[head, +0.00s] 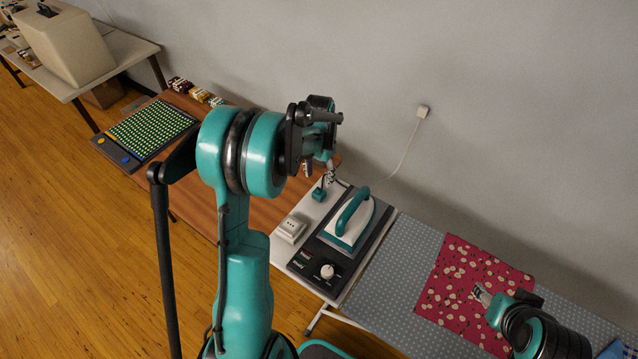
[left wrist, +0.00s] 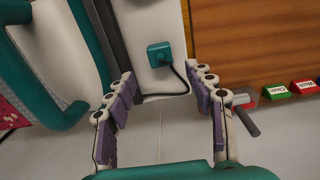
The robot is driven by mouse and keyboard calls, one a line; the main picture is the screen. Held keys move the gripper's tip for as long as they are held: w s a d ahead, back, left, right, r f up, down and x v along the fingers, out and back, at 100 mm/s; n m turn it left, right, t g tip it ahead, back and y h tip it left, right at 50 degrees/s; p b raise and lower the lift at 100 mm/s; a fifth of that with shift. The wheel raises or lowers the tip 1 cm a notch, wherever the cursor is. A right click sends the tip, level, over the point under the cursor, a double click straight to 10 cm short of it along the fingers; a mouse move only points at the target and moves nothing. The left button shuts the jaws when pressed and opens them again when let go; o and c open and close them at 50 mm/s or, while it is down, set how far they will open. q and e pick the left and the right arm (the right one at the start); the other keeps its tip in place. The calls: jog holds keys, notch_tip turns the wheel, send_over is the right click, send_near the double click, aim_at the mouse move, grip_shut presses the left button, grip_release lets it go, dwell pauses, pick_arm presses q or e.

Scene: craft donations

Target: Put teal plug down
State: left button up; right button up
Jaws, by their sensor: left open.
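The teal plug (head: 319,194) lies on the white surface beside the iron's dark base. In the left wrist view the plug (left wrist: 160,54) shows with its dark cord curving away from it. My left gripper (head: 325,172) is above the plug in the head view. In the left wrist view its fingers (left wrist: 163,88) are spread and empty, with the plug beyond the tips and apart from them. My right gripper (head: 482,295) is over the red floral cloth (head: 462,275); its jaws are too small to judge.
A teal and white iron (head: 350,222) stands on a dark base with a knob (head: 327,271). A white socket box (head: 291,228) sits to its left. A brown table (head: 255,207) adjoins, with a board of green pieces (head: 150,128). A wall outlet (head: 422,112) has a pale cord.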

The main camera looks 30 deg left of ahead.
pick_arm(q)
jog(key=s+d+r+t, duration=0.1)
jog(key=s+d+r, duration=0.3)
jog(key=r, duration=0.3)
jog(key=s+d+r+t, duration=0.2)
jog(key=s+d+r, duration=0.15)
jog(key=r, duration=0.25)
jog(key=s+d+n+t, duration=0.1)
jog(key=s+d+t, duration=0.3)
jog(key=s+d, duration=0.4)
jog(key=s, duration=0.3)
jog(key=shift+s+r+p, duration=0.2)
jog(key=shift+r+p, duration=0.1)
jog(key=shift+r, duration=0.1)
jog(key=shift+f, duration=0.1)
notch_tip(320, 180, down, 10)
jog(key=b, duration=1)
jog(key=shift+f, duration=0.15)
